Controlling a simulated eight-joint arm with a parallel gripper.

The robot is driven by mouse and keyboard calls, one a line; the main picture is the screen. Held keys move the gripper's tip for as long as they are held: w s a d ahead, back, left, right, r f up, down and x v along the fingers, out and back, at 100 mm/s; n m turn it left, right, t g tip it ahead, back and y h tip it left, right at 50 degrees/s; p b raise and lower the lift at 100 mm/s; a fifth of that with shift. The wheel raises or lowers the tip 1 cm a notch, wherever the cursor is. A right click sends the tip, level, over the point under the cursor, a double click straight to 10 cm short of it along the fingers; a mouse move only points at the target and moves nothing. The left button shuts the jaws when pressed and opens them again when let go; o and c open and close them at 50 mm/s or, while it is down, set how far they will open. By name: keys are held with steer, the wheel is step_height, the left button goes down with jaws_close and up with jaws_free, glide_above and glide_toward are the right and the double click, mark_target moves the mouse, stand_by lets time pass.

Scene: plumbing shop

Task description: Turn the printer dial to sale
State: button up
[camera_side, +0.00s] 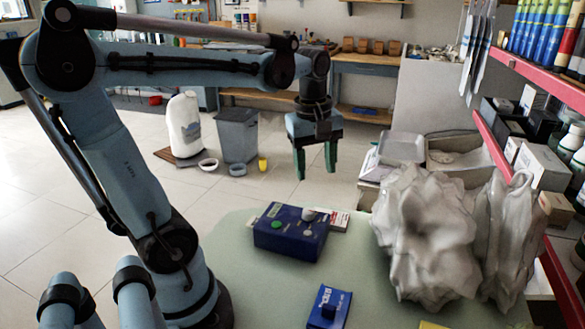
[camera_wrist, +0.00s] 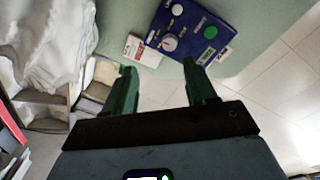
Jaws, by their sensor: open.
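The printer is a blue box (camera_side: 288,238) lying on the pale green table in the side view. It has a green button (camera_side: 277,225) and a light grey dial (camera_side: 309,214) near its back right corner. In the wrist view the printer (camera_wrist: 190,22) shows at the top, with the dial (camera_wrist: 170,42) near its lower edge. The dial's setting is too small to read. My gripper (camera_side: 315,168) hangs above and behind the printer, apart from it, with its green fingers pointing down. In the wrist view my gripper (camera_wrist: 162,88) is open and empty.
A red and white card or box (camera_side: 338,220) lies beside the printer. A smaller blue block (camera_side: 329,307) stands at the front. Large crumpled grey-white bags (camera_side: 425,235) fill the table's right side. Shelves with a red edge (camera_side: 545,75) stand at far right. Table left of the printer is clear.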

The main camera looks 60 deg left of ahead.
mark_target(309, 210)
steer(key=shift+s+a+f+n+g, duration=0.15)
steer(key=shift+a+f+n, duration=0.25)
steer(key=shift+f, duration=1.5)
steer(key=shift+w+a+f+n+g, duration=0.15)
steer(key=shift+f+n, duration=0.45)
steer(key=shift+f, duration=1.3)
steer(key=shift+s+a+f+n+g, duration=0.15)
steer(key=shift+a+f+n, duration=0.3)
steer(key=shift+f, duration=1.45)
steer(key=shift+d, duration=0.1)
jaws_close()
